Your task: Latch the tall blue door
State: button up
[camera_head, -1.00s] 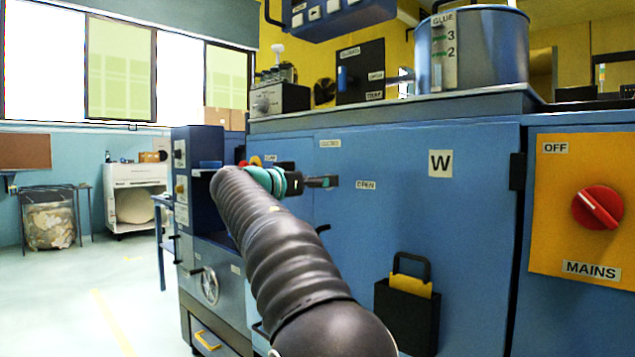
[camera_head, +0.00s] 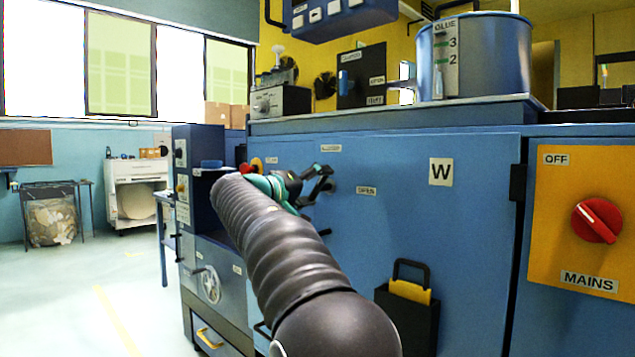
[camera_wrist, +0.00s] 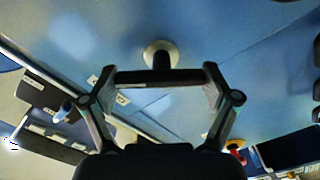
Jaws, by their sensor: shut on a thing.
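The tall blue door (camera_head: 420,235), marked W, fills the machine's front and looks flush with its frame. A dark latch handle shows in the wrist view (camera_wrist: 160,77) as a bar standing off a pale round base on the door. The CLOSED label (camera_head: 331,148) is above the latch and the OPEN label (camera_head: 366,191) to its right. My gripper (camera_head: 322,178) is at the latch, its fingers spread wide, one at each end of the bar, shut on it. In the head view the fingers hide most of the handle, so its exact angle is unclear.
A black holder (camera_head: 408,315) with a yellow item hangs low on the door. The yellow mains panel (camera_head: 580,220) with a red switch is at right. A blue glue pot (camera_head: 490,60) stands on top. The floor at left (camera_head: 90,270) is open.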

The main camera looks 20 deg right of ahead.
jog(key=n+p, duration=0.2)
jog(key=n, duration=0.2)
jog(key=shift+w+r, duration=0.1)
jog(key=shift+r, duration=0.05)
jog(key=shift+n+p, duration=0.85)
jog(key=shift+n, duration=0.75)
jog(key=o, duration=0.9)
jog(key=shift+f, duration=0.2)
jog(key=shift+a, duration=0.1)
jog(key=v, duration=1.2)
